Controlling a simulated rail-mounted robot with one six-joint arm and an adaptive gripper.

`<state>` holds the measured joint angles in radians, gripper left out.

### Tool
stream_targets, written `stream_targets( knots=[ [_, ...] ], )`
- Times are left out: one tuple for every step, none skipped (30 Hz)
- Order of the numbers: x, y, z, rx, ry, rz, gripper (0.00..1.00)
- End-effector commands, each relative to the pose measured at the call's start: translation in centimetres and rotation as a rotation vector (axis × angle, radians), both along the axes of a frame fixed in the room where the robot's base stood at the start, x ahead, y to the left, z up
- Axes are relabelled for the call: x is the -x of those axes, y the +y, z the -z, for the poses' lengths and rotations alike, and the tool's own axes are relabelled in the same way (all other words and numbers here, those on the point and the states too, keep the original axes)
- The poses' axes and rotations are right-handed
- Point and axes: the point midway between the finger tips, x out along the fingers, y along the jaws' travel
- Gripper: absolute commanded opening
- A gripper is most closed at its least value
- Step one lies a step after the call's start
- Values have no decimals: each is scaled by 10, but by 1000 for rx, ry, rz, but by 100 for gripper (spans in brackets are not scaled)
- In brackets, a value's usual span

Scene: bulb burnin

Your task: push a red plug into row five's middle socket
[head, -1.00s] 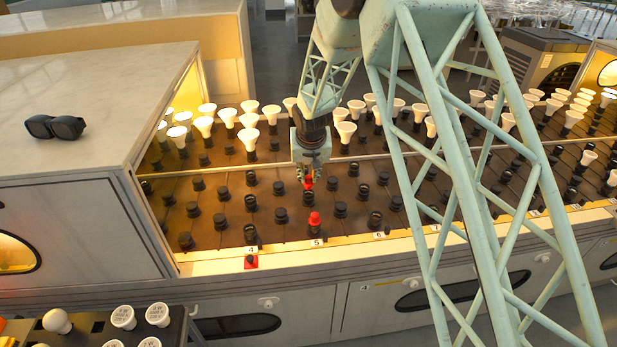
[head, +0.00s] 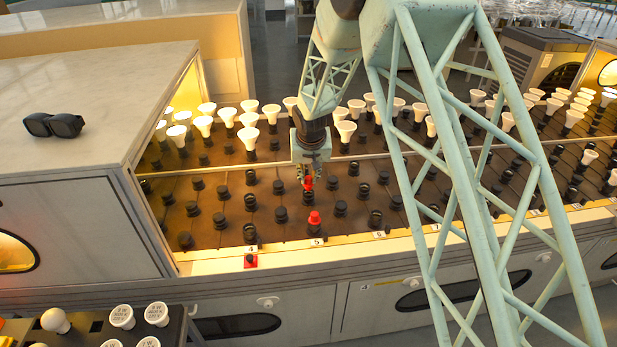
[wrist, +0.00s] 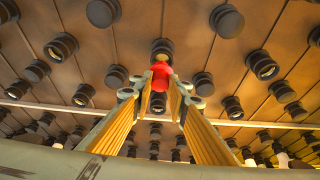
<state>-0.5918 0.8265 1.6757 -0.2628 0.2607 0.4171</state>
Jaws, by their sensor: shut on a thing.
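My gripper (head: 308,181) points down over row five of the socket board, shut on a red plug (head: 308,184). In the wrist view the red plug (wrist: 160,76) sits between the tips of the yellowish fingers. A dark socket with a brass-coloured inside (wrist: 162,50) shows just beyond the plug in that view. I cannot tell whether the plug touches or enters a socket, since the fingers and plug cover that spot. Another red plug (head: 314,218) stands upright in row five's front socket, just behind the label 5.
Dark sockets and black caps stand around the gripper, with white bulbs (head: 249,138) in the rows behind. A small red piece (head: 250,261) lies on the front ledge by label 4. A tray with bulbs (head: 122,317) is at the lower left. Dark goggles (head: 54,125) lie on the cabinet.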

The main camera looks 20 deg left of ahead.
Motion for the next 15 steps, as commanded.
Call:
stream_targets(
  knots=[
    [0,0,2,0,0,0,7],
    [0,0,2,0,0,0,7],
    [0,0,3,0,0,0,7],
    [0,0,3,0,0,0,7],
    [0,0,4,0,0,0,7],
    [0,0,5,0,0,0,7],
    [0,0,5,0,0,0,7],
    [0,0,6,0,0,0,7],
    [0,0,6,0,0,0,7],
    [0,0,7,0,0,0,7],
    [0,0,8,0,0,0,7],
    [0,0,8,0,0,0,7],
    [0,0,9,0,0,0,7],
    [0,0,9,0,0,0,7],
    [0,0,10,0,0,0,7]
  ],
)
